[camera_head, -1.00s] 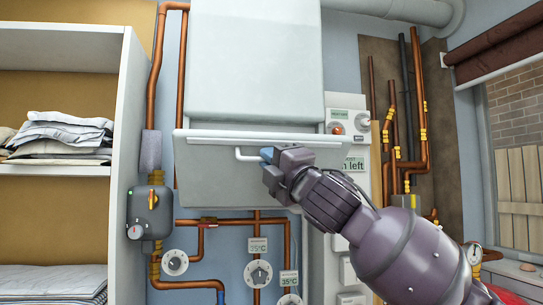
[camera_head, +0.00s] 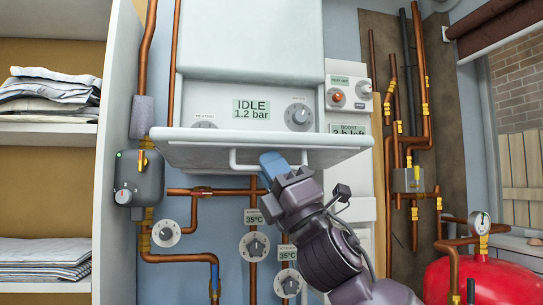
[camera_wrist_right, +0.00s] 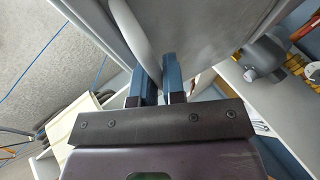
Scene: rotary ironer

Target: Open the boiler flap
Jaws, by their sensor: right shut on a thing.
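The boiler (camera_head: 250,45) is a white box on the wall. Its flap (camera_head: 325,148) is hinged down, lying out nearly level below the control panel (camera_head: 225,106), which reads IDLE 1.2 bar and is uncovered. A white bar handle (camera_head: 240,163) hangs at the flap's front edge. My right gripper (camera_head: 275,165) is shut on the handle near its right end. In the right wrist view the fingers (camera_wrist_right: 159,85) straddle the handle bar (camera_wrist_right: 145,40), beside the flap's grey face (camera_wrist_right: 210,35). My left gripper is not in view.
Copper pipes, dials (camera_head: 254,245) and a grey pump box (camera_head: 138,178) are below and left of the flap. A shelf with folded linen (camera_head: 48,90) stands at the left. A red tank (camera_head: 480,280) stands at the lower right.

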